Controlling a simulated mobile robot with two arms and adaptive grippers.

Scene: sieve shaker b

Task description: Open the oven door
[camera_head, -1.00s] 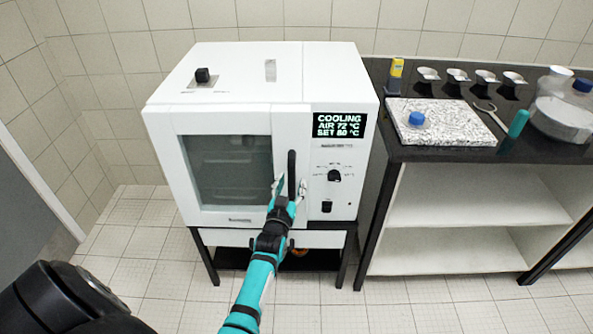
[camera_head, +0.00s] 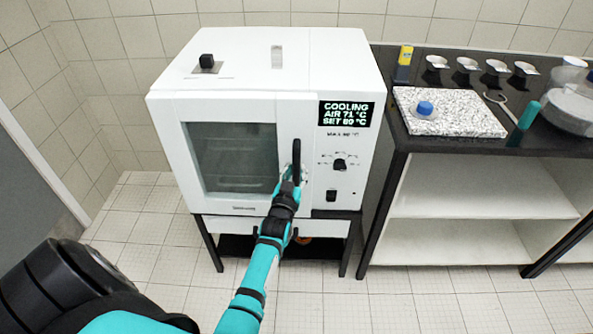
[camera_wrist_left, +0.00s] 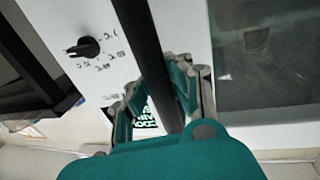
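The white oven (camera_head: 335,205) stands on a dark frame against the wall. Its glass-windowed door (camera_head: 232,160) looks shut, with a black upright handle (camera_head: 297,152) at its right edge. My left gripper (camera_head: 292,172) is at the lower part of this handle. In the left wrist view, the handle (camera_wrist_left: 143,38) runs between the two fingers of the left gripper (camera_wrist_left: 160,92), which are closed in on either side of it. The fingers hide part of the handle. My right gripper is not in view.
The oven's display (camera_head: 346,113) reads cooling, air 71 °C, set 80 °C. A knob (camera_head: 340,165) sits below it. A black-topped bench (camera_head: 450,147) with a speckled slab (camera_head: 465,122) stands close on the right. The floor left of the oven is clear.

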